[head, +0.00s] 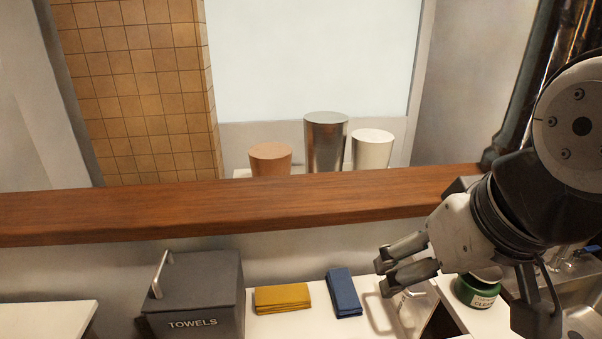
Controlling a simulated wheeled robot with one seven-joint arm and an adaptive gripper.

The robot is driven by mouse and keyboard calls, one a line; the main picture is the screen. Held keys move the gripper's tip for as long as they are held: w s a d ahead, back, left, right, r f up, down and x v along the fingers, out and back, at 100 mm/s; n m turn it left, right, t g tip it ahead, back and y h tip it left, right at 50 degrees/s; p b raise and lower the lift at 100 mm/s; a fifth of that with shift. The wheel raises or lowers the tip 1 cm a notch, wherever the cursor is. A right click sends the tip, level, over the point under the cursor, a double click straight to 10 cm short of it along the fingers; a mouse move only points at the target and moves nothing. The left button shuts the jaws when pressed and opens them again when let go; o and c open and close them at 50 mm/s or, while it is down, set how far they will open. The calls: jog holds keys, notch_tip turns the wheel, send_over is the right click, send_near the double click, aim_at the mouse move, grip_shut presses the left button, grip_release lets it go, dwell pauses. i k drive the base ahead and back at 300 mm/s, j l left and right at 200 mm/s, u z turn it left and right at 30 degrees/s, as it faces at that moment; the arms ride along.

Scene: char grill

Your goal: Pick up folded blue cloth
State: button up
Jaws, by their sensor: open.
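The folded blue cloth (344,292) lies on the white counter (292,326), tilted slightly, with the folded yellow cloth (282,298) to its left. My gripper (380,277) is open and empty. In the picture it is just right of the blue cloth and appears higher than the counter, not touching the cloth. The blue cloth is fully in view.
A dark grey box marked TOWELS (195,292), with a handle, stands left of the cloths. A green container (477,290) and a metal sink (585,322) are at the right. A wooden ledge (230,207) runs behind, with several cups beyond it.

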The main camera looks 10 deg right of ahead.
aim_at(344, 295)
jog(key=l+u, duration=0.2)
jog(key=l, duration=0.5)
jog(key=k+l+u, duration=0.15)
jog(key=l, duration=0.55)
